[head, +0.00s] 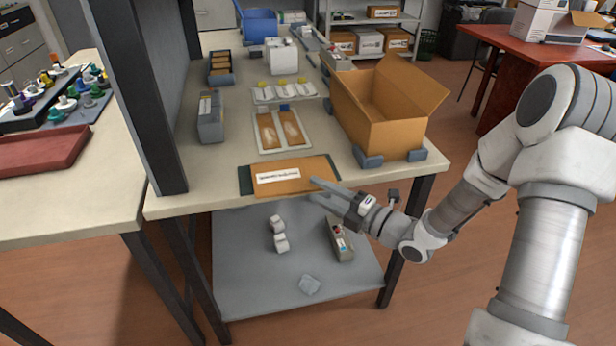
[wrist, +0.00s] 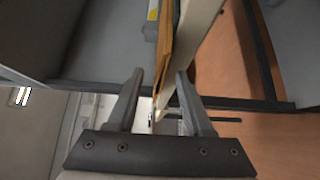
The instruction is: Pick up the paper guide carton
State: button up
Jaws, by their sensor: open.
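The flat brown carton with a white printed label, which I take to be the paper guide carton (head: 300,188), lies on a dark mat (head: 245,181) at the front edge of the worktable. In the wrist view it is seen edge-on as a thin brown strip (wrist: 167,50). My gripper (head: 322,191) is at the carton's front right corner, one finger over its top and the other lower, by the table edge. In the wrist view my open gripper (wrist: 160,95) has the carton's edge in line with the gap between its fingers. I cannot tell whether a finger touches it.
A large open box (head: 390,125) stands behind on the right of the worktable (head: 215,198). A tray with two brown pieces (head: 263,149) lies behind the carton. A grey lower shelf (head: 245,270) holds small boxes under my gripper.

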jog(key=shift+w+a, duration=0.3)
jog(key=shift+a, duration=0.1)
grip_shut()
jog(key=shift+r, duration=0.1)
